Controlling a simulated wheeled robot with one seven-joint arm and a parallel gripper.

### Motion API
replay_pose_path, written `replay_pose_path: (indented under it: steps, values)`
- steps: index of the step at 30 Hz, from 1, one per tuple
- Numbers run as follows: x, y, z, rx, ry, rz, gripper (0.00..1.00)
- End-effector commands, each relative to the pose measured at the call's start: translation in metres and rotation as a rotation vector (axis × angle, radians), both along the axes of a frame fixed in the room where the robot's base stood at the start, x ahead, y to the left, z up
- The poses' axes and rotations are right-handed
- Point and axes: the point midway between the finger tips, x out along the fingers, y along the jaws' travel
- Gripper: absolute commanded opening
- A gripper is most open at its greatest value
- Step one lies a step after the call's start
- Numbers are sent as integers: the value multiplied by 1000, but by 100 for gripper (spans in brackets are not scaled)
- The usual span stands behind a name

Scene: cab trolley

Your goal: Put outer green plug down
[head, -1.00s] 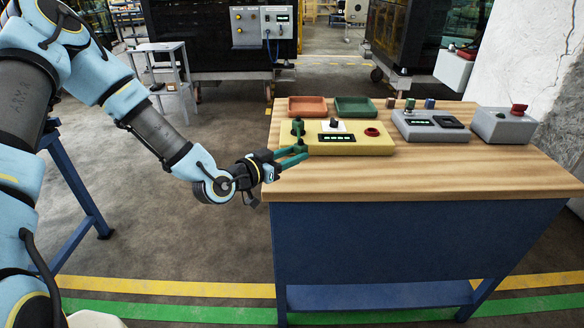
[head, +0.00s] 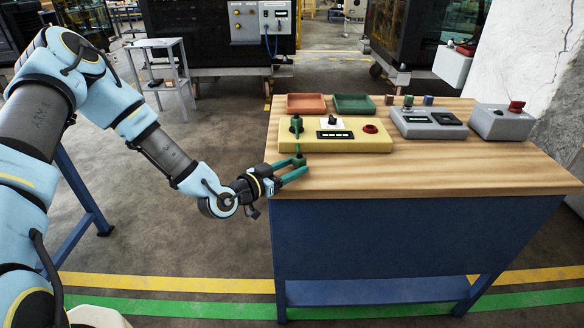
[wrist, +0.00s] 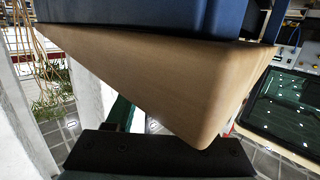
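One dark green plug (head: 296,124) stands upright at the left end of the yellow panel (head: 350,145). A thin green lead runs from it towards a second small dark green piece (head: 299,158) at the table's left front edge, which looks like the other plug. My gripper (head: 303,166) is there, low over the table's corner, its two teal fingers apart with a gap between them. The small green piece is by the tip of the upper finger; I cannot tell whether it touches it. The wrist view shows no fingertips and no plug clearly.
The wooden tabletop (head: 420,170) is clear in front of the panels. Orange (head: 306,104) and green (head: 354,104) trays stand behind the yellow panel. Grey boxes (head: 430,123) are on the right. The table's corner (wrist: 205,125) is close in the wrist view.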

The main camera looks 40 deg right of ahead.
Motion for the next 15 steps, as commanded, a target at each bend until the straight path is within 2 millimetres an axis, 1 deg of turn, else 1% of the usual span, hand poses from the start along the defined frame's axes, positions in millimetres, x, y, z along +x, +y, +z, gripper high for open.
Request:
replay_pose_path:
  steps: [1, 4, 11, 14, 15]
  values:
    - [0, 0, 0, 0, 0, 0, 60]
    - [0, 0, 0, 0, 0, 0, 71]
    - [0, 0, 1, 0, 0, 0, 71]
    - [0, 0, 5, 0, 0, 0, 71]
    - [0, 3, 4, 0, 0, 1, 71]
